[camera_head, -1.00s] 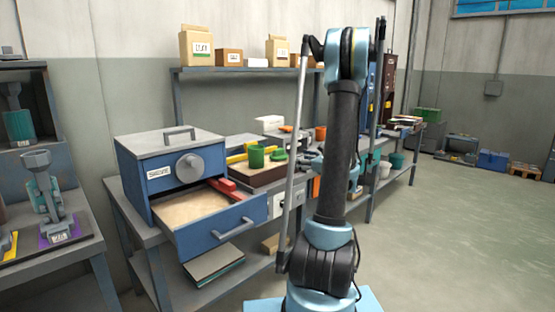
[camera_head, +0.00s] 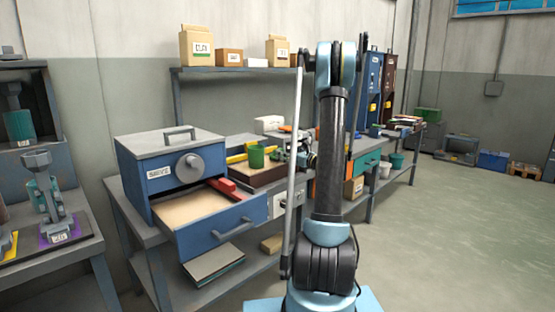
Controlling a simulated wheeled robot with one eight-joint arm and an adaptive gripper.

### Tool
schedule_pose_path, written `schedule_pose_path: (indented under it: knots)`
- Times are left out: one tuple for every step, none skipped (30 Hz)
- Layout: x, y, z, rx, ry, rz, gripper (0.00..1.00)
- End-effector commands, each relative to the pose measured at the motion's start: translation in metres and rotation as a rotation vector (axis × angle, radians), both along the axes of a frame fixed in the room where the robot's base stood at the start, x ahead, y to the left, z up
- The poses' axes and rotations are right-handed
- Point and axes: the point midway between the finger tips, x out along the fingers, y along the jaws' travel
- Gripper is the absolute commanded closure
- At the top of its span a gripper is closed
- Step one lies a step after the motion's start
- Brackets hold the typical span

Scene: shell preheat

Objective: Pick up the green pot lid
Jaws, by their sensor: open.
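A green pot (camera_head: 257,157) stands on a brown-edged tray (camera_head: 262,176) on the workbench. The green pot lid lies just right of the pot, and only a sliver of green (camera_head: 275,155) shows there now. My gripper (camera_head: 284,151) is open and sits low over the lid's place, right beside the pot. It hides most of the lid, and I cannot tell whether the fingers touch it.
A blue sieve box (camera_head: 172,170) with an open drawer (camera_head: 212,222) stands at the left end of the bench. Yellow pieces (camera_head: 238,157) lie left of the pot.

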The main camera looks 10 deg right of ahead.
Motion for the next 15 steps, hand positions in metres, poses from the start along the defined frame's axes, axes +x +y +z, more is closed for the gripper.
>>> schedule_pose_path:
  knots:
    - [0.003, 0.003, 0.0, 0.0, 0.0, 0.002, 0.27]
    - [0.005, 0.004, 0.0, 0.0, 0.0, 0.002, 0.27]
    - [0.006, 0.005, 0.0, 0.0, 0.0, 0.002, 0.27]
    - [0.007, 0.005, 0.0, 0.0, 0.0, 0.001, 0.27]
    - [0.008, 0.006, 0.0, 0.0, 0.0, 0.001, 0.27]
    - [0.009, 0.006, 0.0, 0.0, 0.0, 0.001, 0.27]
    - [0.01, 0.007, 0.0, 0.0, 0.0, 0.001, 0.27]
    - [0.011, 0.008, 0.0, 0.0, 0.0, 0.001, 0.27]
    - [0.014, 0.009, -0.001, 0.0, 0.0, 0.001, 0.27]
    - [0.017, 0.011, -0.001, 0.0, 0.0, 0.001, 0.27]
    - [0.02, 0.013, -0.001, 0.0, 0.0, 0.002, 0.27]
    - [0.024, 0.016, -0.001, 0.0, 0.0, 0.003, 0.27]
    - [0.027, 0.019, -0.001, 0.0, 0.0, 0.003, 0.27]
    - [0.031, 0.021, -0.002, 0.0, 0.0, 0.003, 0.27]
    - [0.036, 0.024, -0.002, 0.0, 0.0, 0.002, 0.27]
